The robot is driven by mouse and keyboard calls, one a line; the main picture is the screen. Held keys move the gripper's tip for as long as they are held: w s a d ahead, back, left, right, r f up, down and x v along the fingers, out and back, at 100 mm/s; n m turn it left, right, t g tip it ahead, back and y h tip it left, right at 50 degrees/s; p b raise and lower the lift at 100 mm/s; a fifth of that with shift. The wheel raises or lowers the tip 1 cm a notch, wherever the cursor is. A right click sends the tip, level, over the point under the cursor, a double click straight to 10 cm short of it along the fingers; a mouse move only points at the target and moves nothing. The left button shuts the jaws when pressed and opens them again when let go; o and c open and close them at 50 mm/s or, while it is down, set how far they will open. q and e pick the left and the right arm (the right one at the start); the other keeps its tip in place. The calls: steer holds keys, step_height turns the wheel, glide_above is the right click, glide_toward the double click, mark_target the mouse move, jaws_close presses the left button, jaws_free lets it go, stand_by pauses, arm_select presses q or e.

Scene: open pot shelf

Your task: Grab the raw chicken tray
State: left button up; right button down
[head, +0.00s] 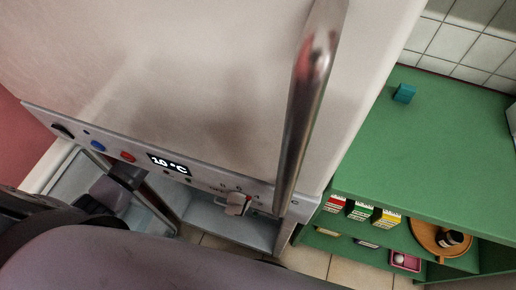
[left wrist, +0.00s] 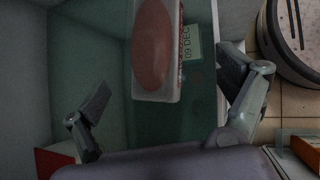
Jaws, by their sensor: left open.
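The raw chicken tray (left wrist: 157,50) shows in the left wrist view at top centre. It is a pale tray with pinkish meat under clear wrap, and a label reading "09 DEC" sits beside its right edge. My left gripper (left wrist: 165,85) is open, with one finger to the left of the tray and the other to its right. The tray's far end is cut off by the picture's top edge. I cannot make out the tray surely in the head view. My right gripper is in neither view.
A white fridge with a metal handle (head: 307,95) and a display (head: 169,164) reading 10 °C fills the head view. To its right is a green counter (head: 440,130) with a small teal block (head: 404,93). Boxes (head: 361,210) and a round wooden tray (head: 420,236) stand below.

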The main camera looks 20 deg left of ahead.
arm_select(q)
steer(key=d, duration=0.1)
steer(key=w+d, duration=0.1)
steer(key=d, duration=0.1)
steer(key=shift+w, duration=0.15)
steer(key=shift+x, duration=1.15)
steer(key=shift+w+f, duration=0.1)
steer(key=shift+f, duration=0.2)
steer(key=shift+d, duration=0.1)
steer(key=c, duration=1.6)
steer(key=shift+c, duration=0.4)
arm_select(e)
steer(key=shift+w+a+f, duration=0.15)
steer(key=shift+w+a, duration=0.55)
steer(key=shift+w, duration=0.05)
arm_select(q)
steer(key=shift+r, duration=0.1)
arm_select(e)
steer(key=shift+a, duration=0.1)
